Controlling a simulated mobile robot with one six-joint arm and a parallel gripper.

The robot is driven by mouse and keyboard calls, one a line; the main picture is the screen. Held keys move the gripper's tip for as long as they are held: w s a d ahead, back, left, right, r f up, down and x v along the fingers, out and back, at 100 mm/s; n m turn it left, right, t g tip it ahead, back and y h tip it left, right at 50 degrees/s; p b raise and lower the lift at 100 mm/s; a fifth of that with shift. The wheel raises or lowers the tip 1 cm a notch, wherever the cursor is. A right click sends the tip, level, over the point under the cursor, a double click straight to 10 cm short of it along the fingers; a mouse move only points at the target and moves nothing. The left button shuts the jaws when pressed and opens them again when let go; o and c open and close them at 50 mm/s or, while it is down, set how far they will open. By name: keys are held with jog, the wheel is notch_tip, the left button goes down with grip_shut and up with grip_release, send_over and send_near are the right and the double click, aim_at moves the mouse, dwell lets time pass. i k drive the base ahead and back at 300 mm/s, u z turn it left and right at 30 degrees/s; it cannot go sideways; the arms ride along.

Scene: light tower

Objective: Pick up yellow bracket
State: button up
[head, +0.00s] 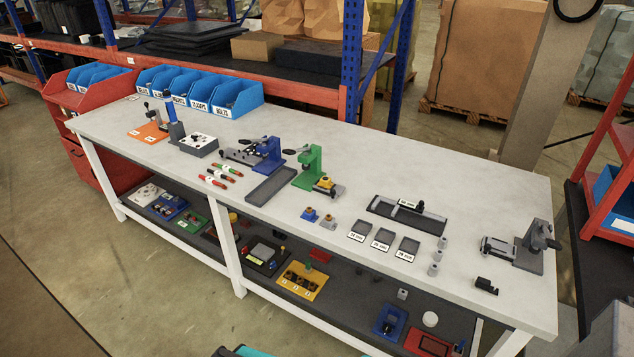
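A small yellow piece (325,184) sits on a grey fixture (336,193) at the foot of the green press (309,168), near the middle of the white-topped workbench (420,185). It may be the yellow bracket, but it is too small to tell its shape. A yellow plate (302,281) with several dark round parts lies on the lower shelf. My gripper is not in view.
A grey tray (270,186) and a blue press (267,152) stand left of the green press. Labelled shallow trays (383,239), a dark rack (406,216) and a grey vise (528,247) are to the right. Blue bins (235,97) line the back left. Floor in front is clear.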

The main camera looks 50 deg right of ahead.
aim_at(325, 181)
jog(key=u, duration=1.1)
jog(key=k, duration=0.1)
jog(key=z, duration=2.75)
jog(key=k, duration=0.95)
jog(key=u, duration=0.15)
jog(key=i, duration=0.7)
jog(key=z, duration=0.05)
